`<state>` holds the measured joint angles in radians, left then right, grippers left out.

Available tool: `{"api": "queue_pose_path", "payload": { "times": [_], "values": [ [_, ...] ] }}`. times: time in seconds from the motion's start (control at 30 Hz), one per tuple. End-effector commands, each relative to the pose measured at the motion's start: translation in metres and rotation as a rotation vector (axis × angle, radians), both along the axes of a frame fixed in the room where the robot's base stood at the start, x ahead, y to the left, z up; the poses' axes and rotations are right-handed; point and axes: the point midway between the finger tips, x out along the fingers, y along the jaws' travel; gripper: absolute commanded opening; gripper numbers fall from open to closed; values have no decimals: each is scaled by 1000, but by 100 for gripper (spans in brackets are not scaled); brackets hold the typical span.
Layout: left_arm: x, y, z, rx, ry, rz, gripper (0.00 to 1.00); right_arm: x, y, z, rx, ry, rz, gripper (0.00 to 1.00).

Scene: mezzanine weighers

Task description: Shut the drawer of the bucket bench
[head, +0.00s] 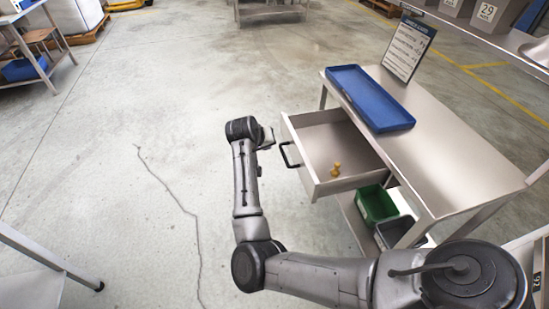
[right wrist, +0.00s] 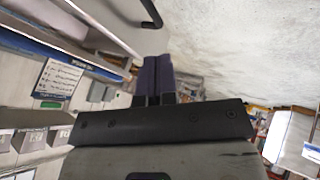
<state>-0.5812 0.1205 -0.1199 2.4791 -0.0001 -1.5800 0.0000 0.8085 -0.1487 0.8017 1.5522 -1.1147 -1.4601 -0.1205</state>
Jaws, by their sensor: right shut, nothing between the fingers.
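The bucket bench (head: 440,150) is a steel table at the right of the head view. Its drawer (head: 318,190) is pulled out toward the left and holds a small yellow item (head: 335,170). The drawer has a black bar handle (head: 289,156) on its front, which also shows at the top of the right wrist view (right wrist: 151,12). My right gripper (head: 269,138) is shut and empty, just left of the drawer front near the handle and apparently apart from it. Its closed fingers (right wrist: 158,78) show in the right wrist view. My left gripper is out of view.
A blue tray (head: 370,98) and a sign board (head: 409,48) are on the bench top. Green (head: 377,204) and grey (head: 394,232) buckets stand on the lower shelf. The floor (head: 110,150) left of the drawer is clear.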

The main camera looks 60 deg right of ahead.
Motion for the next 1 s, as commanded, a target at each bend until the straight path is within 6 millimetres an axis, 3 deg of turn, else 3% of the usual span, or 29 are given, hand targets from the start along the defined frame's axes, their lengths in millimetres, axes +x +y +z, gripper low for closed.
{"api": "queue_pose_path", "payload": {
  "times": [0.03, 0.2, 0.47, 1.0],
  "values": [
    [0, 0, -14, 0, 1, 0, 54, 11, 2, -5, 22, 1, -3, 0],
    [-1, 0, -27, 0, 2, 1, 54, 31, 9, 0, 64, 19, -3, 0],
    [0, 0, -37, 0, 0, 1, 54, 41, 9, -3, 83, 32, 3, 0],
    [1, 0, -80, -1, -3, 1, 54, 38, -43, -82, 84, 32, 1, 0]
  ]
}}
